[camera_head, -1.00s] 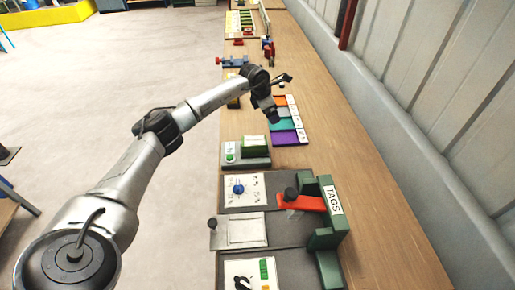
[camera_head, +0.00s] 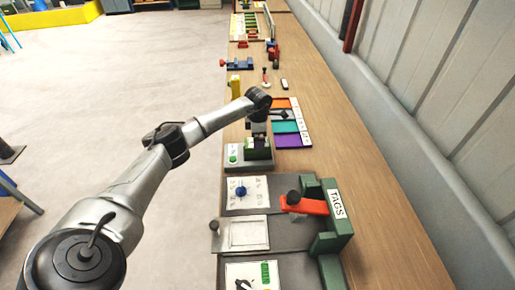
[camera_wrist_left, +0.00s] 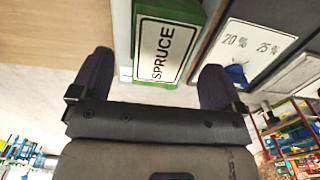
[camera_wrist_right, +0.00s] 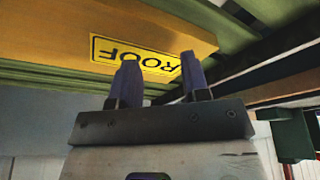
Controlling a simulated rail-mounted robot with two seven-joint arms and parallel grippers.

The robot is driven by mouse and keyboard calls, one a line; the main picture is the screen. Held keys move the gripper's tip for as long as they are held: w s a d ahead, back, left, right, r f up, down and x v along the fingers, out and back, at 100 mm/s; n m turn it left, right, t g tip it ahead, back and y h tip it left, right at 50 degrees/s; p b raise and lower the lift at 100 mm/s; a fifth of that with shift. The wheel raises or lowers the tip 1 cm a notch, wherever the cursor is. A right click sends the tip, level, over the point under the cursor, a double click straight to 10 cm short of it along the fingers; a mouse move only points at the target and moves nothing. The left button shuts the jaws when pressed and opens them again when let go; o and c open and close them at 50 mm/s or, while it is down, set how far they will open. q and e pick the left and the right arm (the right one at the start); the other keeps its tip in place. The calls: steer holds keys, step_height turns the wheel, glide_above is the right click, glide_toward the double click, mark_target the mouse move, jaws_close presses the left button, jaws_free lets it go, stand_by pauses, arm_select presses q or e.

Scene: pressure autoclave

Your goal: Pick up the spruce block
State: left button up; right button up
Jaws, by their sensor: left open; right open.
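The spruce block is a green block (camera_head: 266,154) on a small grey stand (camera_head: 236,163) on the bench. Its white SPRUCE label (camera_wrist_left: 160,52) shows in the left wrist view. My left gripper (camera_head: 257,141) is over the block and partly hides it in the head view. In the left wrist view its two dark fingers (camera_wrist_left: 155,70) are apart, with the block's near end between them in the picture. Whether they touch it cannot be told. My right gripper (camera_wrist_right: 159,62) is open below a yellow beam marked ROOF (camera_wrist_right: 135,55), and is outside the head view.
Coloured trays (camera_head: 292,141) lie just behind and right of the block. Nearer are a panel with a blue knob (camera_head: 240,192), a red lever (camera_head: 305,205) and a green TAGS fixture (camera_head: 337,208). A yellow block (camera_head: 235,87) stands farther back. The bench's right side is clear.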

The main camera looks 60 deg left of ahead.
arm_select(q)
steer(key=shift+s+f, duration=0.15)
steer(key=shift+f, duration=2.75)
steer(key=c, duration=1.1)
